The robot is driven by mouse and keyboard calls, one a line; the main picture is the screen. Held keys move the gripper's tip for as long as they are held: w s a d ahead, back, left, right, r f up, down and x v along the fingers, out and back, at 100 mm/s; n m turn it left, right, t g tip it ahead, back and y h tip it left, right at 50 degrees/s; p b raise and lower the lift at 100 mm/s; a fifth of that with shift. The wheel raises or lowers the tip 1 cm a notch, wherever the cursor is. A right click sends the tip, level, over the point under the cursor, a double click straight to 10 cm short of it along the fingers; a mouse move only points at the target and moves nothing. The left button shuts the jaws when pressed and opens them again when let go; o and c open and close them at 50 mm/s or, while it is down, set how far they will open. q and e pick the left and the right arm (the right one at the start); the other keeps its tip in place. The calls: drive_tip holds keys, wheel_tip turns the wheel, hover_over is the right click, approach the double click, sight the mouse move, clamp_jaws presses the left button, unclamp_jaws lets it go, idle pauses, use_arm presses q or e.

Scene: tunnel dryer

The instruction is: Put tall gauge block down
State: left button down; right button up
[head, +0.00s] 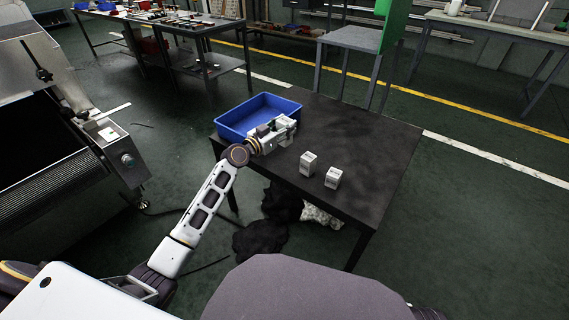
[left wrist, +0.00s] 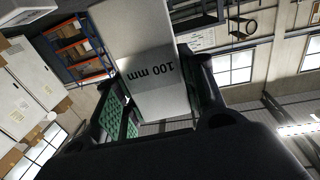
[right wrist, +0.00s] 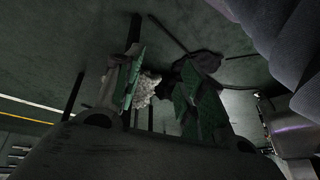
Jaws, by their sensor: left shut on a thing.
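My left gripper (head: 284,126) is above the near right side of the blue bin, over the dark table (head: 375,150). In the left wrist view it is shut on a pale grey block (left wrist: 152,75) marked "100 mm", which is the tall gauge block. From the head view I cannot tell whether the block touches anything below. Two smaller pale blocks stand on the table, one (head: 308,163) nearer the gripper and one (head: 333,177) to its right. My right gripper (right wrist: 160,95) shows in its wrist view with its green-padded fingers apart and nothing between them.
The blue bin (head: 232,130) sits at the table's left end. The right part of the table is clear. Dark and pale heaps (head: 262,237) lie on the floor below. A grey stand (head: 350,38) is behind the table, and a metal machine (head: 122,158) is at left.

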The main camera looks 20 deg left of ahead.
sight(285, 143)
drive_tip(key=shift+f, duration=0.15)
use_arm(q)
wheel_tip(285, 143, down, 4)
drive_tip(key=shift+r+b, duration=0.1)
drive_tip(key=shift+b, duration=0.95)
drive_tip(key=shift+f, duration=0.5)
use_arm(e)
drive_tip(key=shift+t+y, duration=0.4)
drive_tip(key=shift+t, duration=0.1)
drive_tip(key=f, duration=0.1)
drive_tip(key=a+f, duration=0.1)
drive_tip(key=f, duration=0.2)
drive_tip(key=shift+w+a+f, duration=0.2)
drive_tip(key=shift+w+f, duration=0.1)
drive_tip(key=shift+f, duration=0.1)
use_arm(q)
drive_tip(key=shift+f+b, duration=0.85)
drive_tip(key=shift+f, duration=0.45)
drive_tip(key=shift+f+b, duration=0.7)
drive_tip(key=shift+f, duration=0.3)
use_arm(e)
drive_tip(key=shift+m+t+y, duration=0.3)
drive_tip(key=shift+m+t, duration=0.2)
drive_tip(key=shift+a+f, duration=0.15)
drive_tip(key=shift+f, duration=0.75)
drive_tip(key=shift+a+f, duration=0.2)
drive_tip(key=shift+f, duration=0.7)
drive_tip(key=shift+a+f, duration=0.15)
drive_tip(key=shift+f, duration=0.75)
